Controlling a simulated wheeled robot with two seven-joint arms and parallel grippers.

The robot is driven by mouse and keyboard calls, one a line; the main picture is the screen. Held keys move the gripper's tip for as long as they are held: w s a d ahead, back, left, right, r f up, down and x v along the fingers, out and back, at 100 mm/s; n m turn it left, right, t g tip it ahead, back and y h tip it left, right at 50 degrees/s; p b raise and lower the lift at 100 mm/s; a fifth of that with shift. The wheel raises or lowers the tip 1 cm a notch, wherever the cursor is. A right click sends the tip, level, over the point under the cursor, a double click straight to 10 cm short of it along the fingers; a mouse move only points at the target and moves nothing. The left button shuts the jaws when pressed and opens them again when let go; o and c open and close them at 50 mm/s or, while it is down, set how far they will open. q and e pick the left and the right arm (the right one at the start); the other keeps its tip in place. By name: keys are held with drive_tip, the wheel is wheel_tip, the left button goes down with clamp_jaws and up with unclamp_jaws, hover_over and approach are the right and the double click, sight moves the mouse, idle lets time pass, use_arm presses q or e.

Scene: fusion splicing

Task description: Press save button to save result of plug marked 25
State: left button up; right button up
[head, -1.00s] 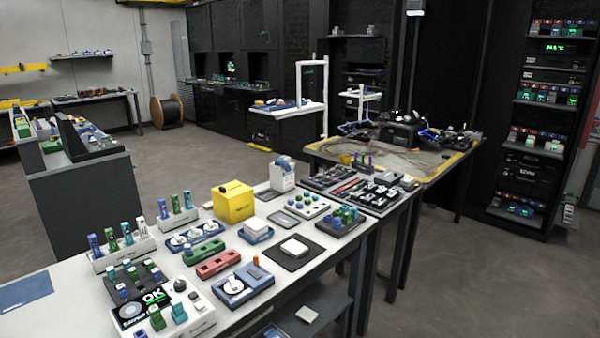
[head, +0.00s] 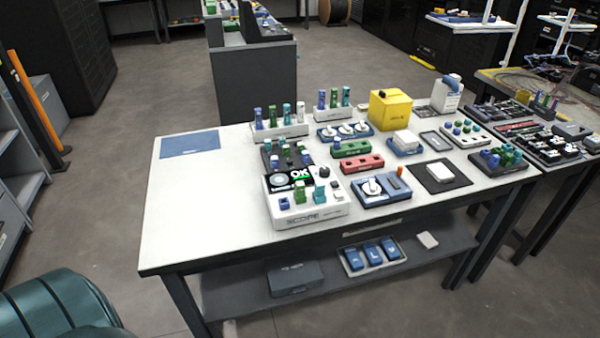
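The white scope device (head: 307,217) stands near the front edge of the white table (head: 200,230), with "SCOPE" on its front. Its screen (head: 300,177) reads "OK" in green beside a grey round image. A dark knob (head: 324,171) is at its right. Green and blue plugs (head: 320,193) stand on its top, with a small blue part (head: 284,203) at the front left. I cannot make out the number 25 or a save label. A dark rack of plugs (head: 284,154) stands behind the screen. Neither of my grippers is in view.
White plug racks (head: 280,131), a yellow box (head: 390,110) and red and green trays crowd the table's middle and right. The table's left is clear except for a blue mat (head: 190,144). A lower shelf (head: 230,296) holds a dark case and blue parts.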

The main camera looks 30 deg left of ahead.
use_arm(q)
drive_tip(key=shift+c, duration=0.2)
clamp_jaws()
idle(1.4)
